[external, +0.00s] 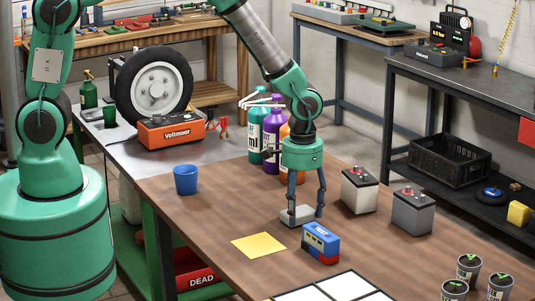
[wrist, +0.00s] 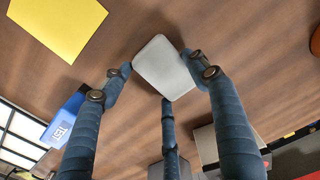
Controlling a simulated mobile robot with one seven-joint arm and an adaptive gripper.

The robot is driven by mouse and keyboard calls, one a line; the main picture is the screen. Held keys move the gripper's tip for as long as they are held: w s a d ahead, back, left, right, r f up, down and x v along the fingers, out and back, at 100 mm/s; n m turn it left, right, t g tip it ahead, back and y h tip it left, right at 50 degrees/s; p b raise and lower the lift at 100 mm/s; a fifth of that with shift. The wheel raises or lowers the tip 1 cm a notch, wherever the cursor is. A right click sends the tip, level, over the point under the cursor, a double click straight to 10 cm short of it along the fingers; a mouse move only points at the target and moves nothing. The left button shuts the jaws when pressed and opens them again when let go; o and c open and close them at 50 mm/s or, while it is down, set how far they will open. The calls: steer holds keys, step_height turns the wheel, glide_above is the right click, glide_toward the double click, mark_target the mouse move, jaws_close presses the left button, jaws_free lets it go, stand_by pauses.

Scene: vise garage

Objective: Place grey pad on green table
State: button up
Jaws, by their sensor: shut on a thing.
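The grey pad (external: 298,216) is a light grey rounded slab, low over the brown wooden table; whether it touches the top is unclear. My gripper (external: 303,208) points down and is shut on the pad. In the wrist view the pad (wrist: 164,66) sits between the fingers, with a third finger at its lower edge. No table with a plainly green top shows near my gripper.
A yellow sheet (external: 258,245) and a blue TEST box (external: 320,243) lie close by. Two batteries (external: 360,190) stand to the right, bottles (external: 271,132) behind, a blue cup (external: 186,180) to the left. White panels (external: 345,287) lie in front.

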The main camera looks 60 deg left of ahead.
mark_target(301, 212)
steer(key=shift+f, duration=0.1)
steer(key=o, duration=1.1)
steer(key=shift+o, duration=0.2)
step_height(301, 212, up, 12)
steer(key=p, duration=0.2)
steer(key=shift+r, duration=0.2)
